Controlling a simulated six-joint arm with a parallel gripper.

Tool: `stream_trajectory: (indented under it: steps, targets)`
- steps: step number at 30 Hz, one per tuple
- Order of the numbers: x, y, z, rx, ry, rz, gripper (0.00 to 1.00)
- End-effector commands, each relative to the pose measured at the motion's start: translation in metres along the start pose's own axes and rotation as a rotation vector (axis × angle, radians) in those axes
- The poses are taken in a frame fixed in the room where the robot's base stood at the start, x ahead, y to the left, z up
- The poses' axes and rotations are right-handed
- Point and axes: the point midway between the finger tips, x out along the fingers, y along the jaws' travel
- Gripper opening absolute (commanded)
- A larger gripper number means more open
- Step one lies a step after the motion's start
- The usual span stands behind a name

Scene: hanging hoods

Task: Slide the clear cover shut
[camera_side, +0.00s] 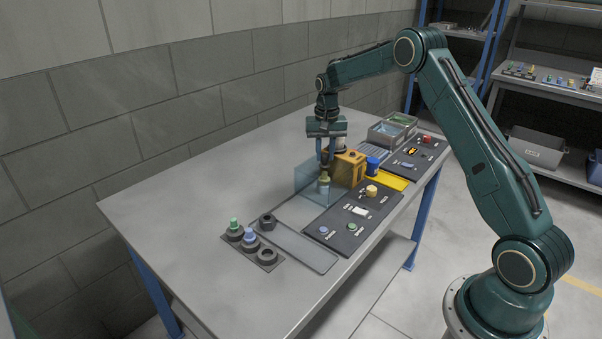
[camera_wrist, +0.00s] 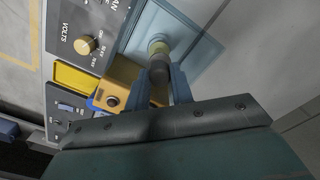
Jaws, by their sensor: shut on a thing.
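The clear cover (camera_side: 303,183) is a see-through, bluish panel on the bench, just left of the orange-yellow box. It also shows in the wrist view as a pale blue sheet (camera_wrist: 203,50). A short knob (camera_side: 323,186) with a pale yellowish band stands at the cover; the wrist view shows it (camera_wrist: 158,47) beyond my fingers. My gripper (camera_side: 325,172) points down with its fingers around the knob, shut on it. In the wrist view my gripper (camera_wrist: 165,82) hides part of the knob and cover. What lies beneath the cover is hard to make out.
The orange-yellow box (camera_side: 349,167) and a blue cylinder (camera_side: 372,164) stand close right of my gripper. A dark control panel (camera_side: 350,222) lies in front, and a flat grey strip (camera_side: 300,247) nearer the camera. Coloured push-buttons stand on a dark plate (camera_side: 266,257). The bench's left is clear.

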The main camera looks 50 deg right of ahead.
Motion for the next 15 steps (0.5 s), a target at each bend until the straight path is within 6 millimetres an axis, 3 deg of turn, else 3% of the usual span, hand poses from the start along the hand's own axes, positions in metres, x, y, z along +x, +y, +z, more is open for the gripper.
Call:
stream_trajectory:
  steps: [11, 12, 15]
  targets:
    - [-0.0005, 0.0073, -0.0078, 0.006, 0.007, -0.001, 0.00]
    - [-0.0006, 0.0075, -0.0081, 0.007, 0.008, -0.001, 0.29]
    - [-0.0004, 0.0072, -0.0076, 0.006, 0.007, -0.001, 0.45]
